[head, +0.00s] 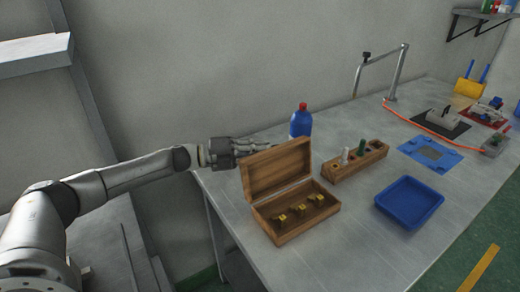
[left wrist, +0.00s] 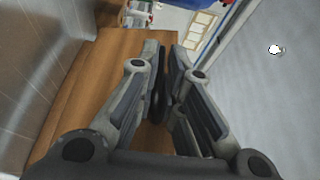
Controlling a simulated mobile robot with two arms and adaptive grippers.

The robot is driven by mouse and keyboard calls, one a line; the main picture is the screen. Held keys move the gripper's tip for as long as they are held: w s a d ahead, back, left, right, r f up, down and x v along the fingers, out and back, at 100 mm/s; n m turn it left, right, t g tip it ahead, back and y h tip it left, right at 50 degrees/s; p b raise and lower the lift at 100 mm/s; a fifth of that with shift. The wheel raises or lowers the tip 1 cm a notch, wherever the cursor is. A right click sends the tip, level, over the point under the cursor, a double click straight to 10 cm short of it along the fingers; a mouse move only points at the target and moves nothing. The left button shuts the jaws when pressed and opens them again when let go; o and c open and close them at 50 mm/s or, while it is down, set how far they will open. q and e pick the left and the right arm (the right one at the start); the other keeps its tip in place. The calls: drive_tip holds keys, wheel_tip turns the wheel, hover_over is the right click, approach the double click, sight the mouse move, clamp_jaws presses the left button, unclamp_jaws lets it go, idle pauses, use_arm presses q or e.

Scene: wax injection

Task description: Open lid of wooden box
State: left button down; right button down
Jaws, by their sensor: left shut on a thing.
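The wooden box (head: 290,222) stands near the left end of the grey table, with several small yellow pieces inside. Its lid (head: 278,169) stands raised and open at the back of the box, near upright. My left gripper (head: 262,146) reaches in from the left and is at the lid's upper back edge. In the left wrist view my left gripper (left wrist: 166,58) has its fingers close together over the brown wood of the lid (left wrist: 105,75). The exact contact is partly hidden by the fingers. My right gripper is in neither view.
A blue bottle (head: 301,121) stands just behind the lid. A wooden holder (head: 352,167) with small bottles is right of the box. A blue tray (head: 410,202) and a flat blue plate (head: 430,154) lie further right. The table (head: 345,250) in front is clear.

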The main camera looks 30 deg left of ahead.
use_arm(q)
drive_tip(key=shift+s+d+r+m+y+p, duration=0.25)
drive_tip(key=shift+s+d+r+m+p, duration=0.15)
drive_tip(key=shift+d+m+p, duration=0.15)
drive_tip(key=shift+s+d+r+m+y+p, duration=0.25)
drive_tip(key=shift+d+r+m+p, duration=0.2)
drive_tip(key=shift+m, duration=0.2)
drive_tip(key=c, duration=1.8)
unclamp_jaws()
drive_tip(key=shift+f, duration=0.1)
drive_tip(key=shift+c, duration=0.2)
drive_tip(key=shift+a, duration=0.15)
drive_tip(key=v, duration=1.2)
drive_tip(key=shift+w, duration=0.15)
